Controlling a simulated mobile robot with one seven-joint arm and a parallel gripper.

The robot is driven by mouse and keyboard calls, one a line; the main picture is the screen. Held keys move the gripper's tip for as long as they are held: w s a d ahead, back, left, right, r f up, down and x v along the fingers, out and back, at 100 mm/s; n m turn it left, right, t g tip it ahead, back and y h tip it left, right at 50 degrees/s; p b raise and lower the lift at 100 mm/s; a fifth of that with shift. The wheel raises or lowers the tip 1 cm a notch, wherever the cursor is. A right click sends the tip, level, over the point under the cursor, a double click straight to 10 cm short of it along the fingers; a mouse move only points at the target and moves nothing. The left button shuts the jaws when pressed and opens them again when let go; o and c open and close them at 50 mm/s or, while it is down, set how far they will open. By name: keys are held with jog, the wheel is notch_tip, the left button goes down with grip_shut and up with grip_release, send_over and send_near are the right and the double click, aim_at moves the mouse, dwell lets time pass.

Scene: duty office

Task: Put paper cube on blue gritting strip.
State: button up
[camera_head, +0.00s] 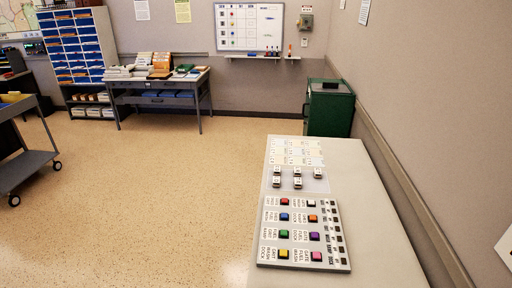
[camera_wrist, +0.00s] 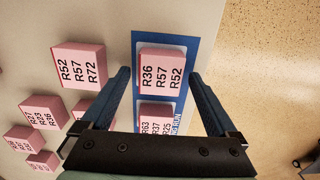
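In the wrist view my gripper (camera_wrist: 158,76) is open, one finger on each side of a pink cube (camera_wrist: 161,70) marked R36, R57, R52. Gaps show between this cube and both fingers. The cube is on a blue strip (camera_wrist: 141,38) with a pale inner area. A second pink cube (camera_wrist: 155,116), marked R63 and R37, is on the strip nearer my gripper's body, which partly hides it. Another pink cube (camera_wrist: 78,65), marked R52, R57, R72, sits on the grey surface left of the strip. My gripper and the strip do not show in the head view.
More pink cubes (camera_wrist: 36,114) lie at left in the wrist view; the table edge and speckled floor (camera_wrist: 270,60) are at right. In the head view a grey table (camera_head: 370,230) bears a labelled board (camera_head: 300,261) with coloured blocks, and small pale cubes (camera_head: 297,183) beyond.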

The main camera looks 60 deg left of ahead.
notch_tip(320, 180, up, 12)
jog(key=w+a+r+m+t+y, duration=0.25)
jog(key=w+r+t, duration=0.25)
jog(key=w+r, duration=0.65)
jog(key=w+d+r+m+t+y, duration=0.15)
jog(key=w+r+t, duration=0.25)
jog(key=w+r, duration=0.45)
jog(key=w+d+r+m+t, duration=0.1)
jog(key=w+d+r+t, duration=0.4)
jog(key=r, duration=0.7)
jog(key=d+r+m+t+h, duration=0.1)
jog(key=d+r+t, duration=0.3)
jog(key=r, duration=0.8)
jog(key=d+r+m+t, duration=0.2)
jog(key=d+r+t, duration=0.15)
jog(key=r, duration=0.75)
jog(key=s+d+r+m+t+h, duration=0.1)
jog(key=s+d+r+t, duration=0.2)
jog(key=s+r, duration=0.2)
jog(key=s+d+r+m+t+h, duration=0.1)
jog(key=s+d+r+t+h, duration=0.1)
jog(key=s+r, duration=0.3)
notch_tip(320, 180, up, 4)
jog(key=shift+s+d+r+t, duration=0.25)
jog(key=shift+d+t, duration=0.2)
jog(key=shift+d, duration=0.3)
